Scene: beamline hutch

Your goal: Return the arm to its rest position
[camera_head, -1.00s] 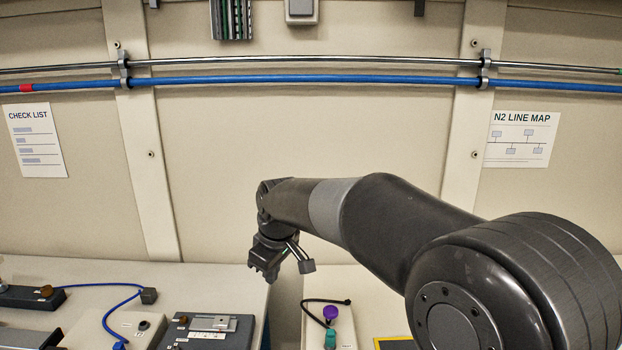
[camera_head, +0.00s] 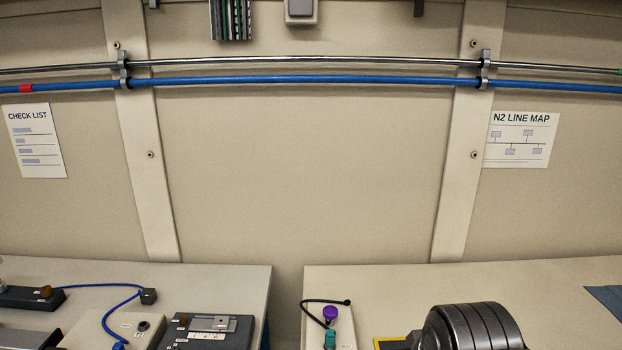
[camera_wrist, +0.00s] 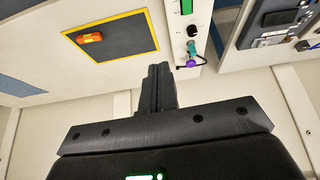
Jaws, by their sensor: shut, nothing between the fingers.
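My gripper (camera_wrist: 158,72) shows in the wrist view with its two dark fingers together and nothing between them. It points at the benches from a distance and touches nothing that I can see. In the head view the gripper is out of sight. Only a dark rounded joint of my arm (camera_head: 472,328) shows there, low at the right of centre, in front of the right bench.
The right bench (camera_head: 400,290) and left bench (camera_head: 215,275) stand apart with a gap. A purple-capped connector (camera_head: 330,313) sits on a pale unit. An orange item (camera_wrist: 90,37) lies on a yellow-edged dark mat (camera_wrist: 120,40). A dark grey box (camera_head: 205,335) sits on the left bench.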

